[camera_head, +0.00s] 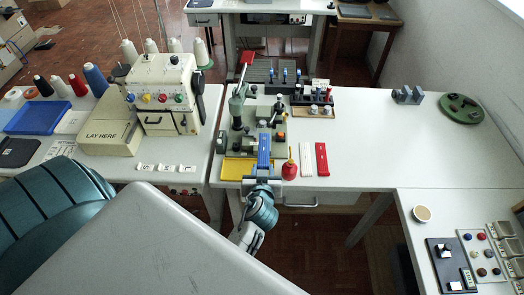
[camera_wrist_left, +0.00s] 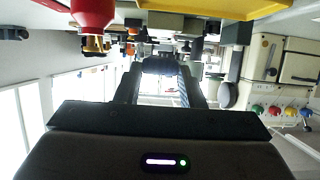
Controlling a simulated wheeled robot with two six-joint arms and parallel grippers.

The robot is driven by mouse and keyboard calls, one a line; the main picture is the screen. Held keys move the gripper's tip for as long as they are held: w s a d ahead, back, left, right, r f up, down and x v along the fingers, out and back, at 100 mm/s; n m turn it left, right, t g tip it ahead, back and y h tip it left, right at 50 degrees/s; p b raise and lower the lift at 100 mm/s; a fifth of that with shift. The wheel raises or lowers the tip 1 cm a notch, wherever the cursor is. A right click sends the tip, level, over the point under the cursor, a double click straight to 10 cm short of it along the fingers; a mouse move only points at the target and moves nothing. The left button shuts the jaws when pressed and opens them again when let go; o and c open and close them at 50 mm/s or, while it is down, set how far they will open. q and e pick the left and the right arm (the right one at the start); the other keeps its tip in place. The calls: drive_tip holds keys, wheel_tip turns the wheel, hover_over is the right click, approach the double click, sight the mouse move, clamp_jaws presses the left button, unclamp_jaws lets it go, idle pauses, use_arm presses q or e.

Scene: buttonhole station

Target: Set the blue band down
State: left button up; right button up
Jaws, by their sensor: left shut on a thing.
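The blue band (camera_head: 264,152) is a long flat strip over the green-grey machine at the front of the middle table. My left gripper (camera_head: 263,178) is shut on its near end. The band points away from me; I cannot tell whether it touches the machine below. A white band (camera_head: 306,160) and a red band (camera_head: 321,159) lie to the right on the table. My right gripper is not in view.
A red oil can (camera_head: 290,166) stands close right of my gripper. A yellow tray (camera_head: 232,168) is close left. A sewing machine (camera_head: 165,95) with a "LAY HERE" plate (camera_head: 108,137) stands left. The table's right part (camera_head: 410,140) is largely clear.

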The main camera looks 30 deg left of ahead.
use_arm(q)
drive_tip(key=w+d+r+m+t+h+b, duration=0.2)
drive_tip(key=w+d+r+m+h+b, duration=0.4)
drive_tip(key=r, duration=0.6)
drive_tip(key=shift+w+d+h, duration=0.5)
drive_tip(key=shift+w+d, duration=0.1)
drive_tip(key=shift+d, duration=0.4)
drive_tip(key=shift+r, duration=0.1)
drive_tip(key=s+a+f+n+y+p, duration=0.2)
drive_tip(key=s+f, duration=0.1)
drive_tip(key=f, duration=0.1)
drive_tip(key=s+a+f+n+g+y+p, duration=0.1)
drive_tip(key=s+a+f+n+y+p, duration=0.1)
drive_tip(key=s+f, duration=0.1)
drive_tip(key=s+a+f+n+g+y+p, duration=0.1)
drive_tip(key=s+a+f+y, duration=0.1)
drive_tip(key=s+f+y, duration=0.1)
drive_tip(key=shift+a+f+n+p, duration=0.25)
drive_tip(key=shift+f+n+p, duration=0.15)
drive_tip(key=shift+f, duration=0.4)
drive_tip(key=shift+s+f, duration=0.2)
